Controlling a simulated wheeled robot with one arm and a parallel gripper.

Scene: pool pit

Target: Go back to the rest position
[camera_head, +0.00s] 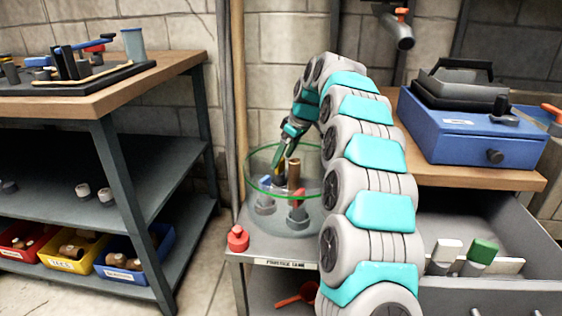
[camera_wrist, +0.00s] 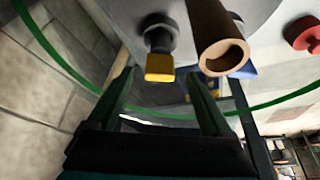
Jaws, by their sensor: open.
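My arm arches up from the lower right in the head view and bends down at its far end. My gripper (camera_head: 282,160) points down inside or just over the green ring (camera_head: 262,194) of a clear round guard. In the wrist view my gripper (camera_wrist: 163,74) has its two dark green fingers apart, with nothing held between them. A black peg with a yellow square tip (camera_wrist: 160,66) stands just ahead of the fingertips. A brown hollow tube (camera_wrist: 222,50) is right of it and also shows in the head view (camera_head: 294,172). Whether the fingers touch the peg is unclear.
Grey pegs, one red-topped (camera_head: 298,212), stand within the guard. A red knob (camera_head: 238,239) sits at the stand's front left corner. A blue box (camera_head: 465,140) is on the right bench, above an open drawer (camera_head: 500,220). A wooden workbench (camera_head: 150,85) stands left.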

